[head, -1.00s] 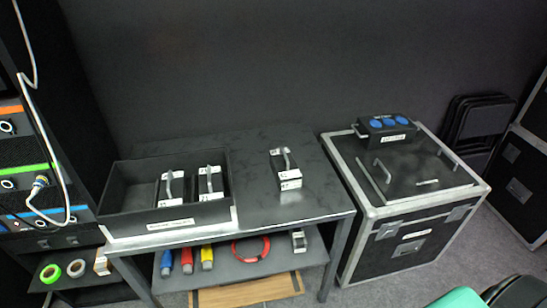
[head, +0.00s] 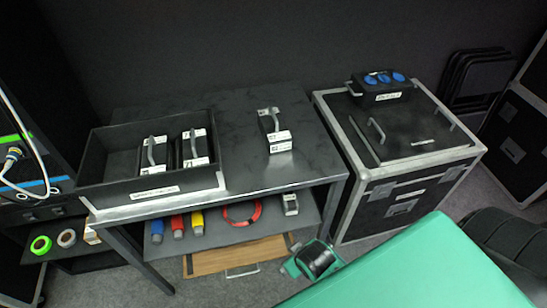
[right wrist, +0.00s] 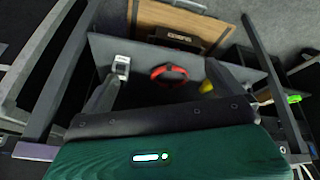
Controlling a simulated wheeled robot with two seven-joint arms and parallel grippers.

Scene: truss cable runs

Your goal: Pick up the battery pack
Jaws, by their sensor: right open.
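A battery pack, black with white labels and a grey handle (head: 274,130), stands alone on the dark tabletop (head: 245,175), right of the open bin. Two similar packs (head: 155,152) (head: 194,147) stand inside the black bin (head: 103,185). My right gripper (right wrist: 166,88) is open and empty in the right wrist view, with its dark fingers spread apart in front of the lower shelf. In the head view my green right arm comes in from the lower right, below the tabletop's front edge. My left gripper is not in view.
The lower shelf (head: 257,233) holds blue, red and yellow connectors, a red cable coil (head: 241,214) and a small grey-and-white item (head: 290,204). A flight case (head: 405,165) with a black blue-socket box (head: 382,86) stands right of the table. The tabletop around the lone pack is clear.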

